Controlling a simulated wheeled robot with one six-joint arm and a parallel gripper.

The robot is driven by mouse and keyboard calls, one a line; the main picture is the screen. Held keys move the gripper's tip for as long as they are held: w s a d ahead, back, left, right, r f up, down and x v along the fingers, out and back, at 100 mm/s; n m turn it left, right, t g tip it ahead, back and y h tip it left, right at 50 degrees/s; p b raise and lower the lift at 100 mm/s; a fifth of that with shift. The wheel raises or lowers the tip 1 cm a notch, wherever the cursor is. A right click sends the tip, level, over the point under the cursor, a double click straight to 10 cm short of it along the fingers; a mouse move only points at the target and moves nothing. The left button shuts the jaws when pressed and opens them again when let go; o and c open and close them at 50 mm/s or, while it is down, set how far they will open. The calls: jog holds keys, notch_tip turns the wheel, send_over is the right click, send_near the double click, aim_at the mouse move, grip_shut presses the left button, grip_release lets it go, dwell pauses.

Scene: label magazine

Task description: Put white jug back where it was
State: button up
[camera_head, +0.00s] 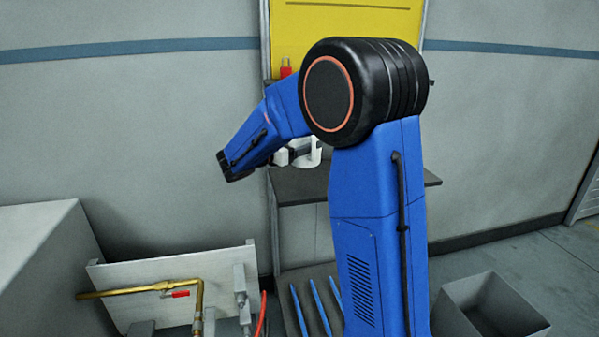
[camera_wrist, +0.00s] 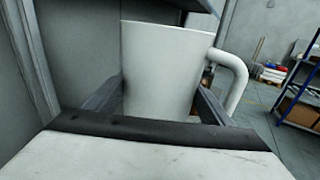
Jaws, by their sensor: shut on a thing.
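The white jug (camera_wrist: 165,72) fills the middle of the wrist view, upright, with its handle on the right side. My gripper (camera_wrist: 160,100) has one finger on each side of the jug and is shut on it. In the head view a part of the white jug (camera_head: 308,154) shows behind my blue arm, above a dark shelf (camera_head: 300,187). The arm hides most of the jug and the gripper there. I cannot tell whether the jug's base touches the shelf.
A red-topped item (camera_head: 285,70) stands on a higher level, below a yellow panel (camera_head: 340,30). A white board with brass piping (camera_head: 150,288) is at the lower left. Blue rods (camera_head: 318,305) lie low down. A grey open bin (camera_head: 490,310) stands on the floor at right.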

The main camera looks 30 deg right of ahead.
aim_at(302, 164)
jog(key=shift+f, duration=4.05)
jog(key=shift+f, duration=0.1)
jog(key=o, duration=1.6)
jog(key=shift+o, duration=0.2)
jog(key=v, duration=1.2)
jog(key=shift+a, duration=0.1)
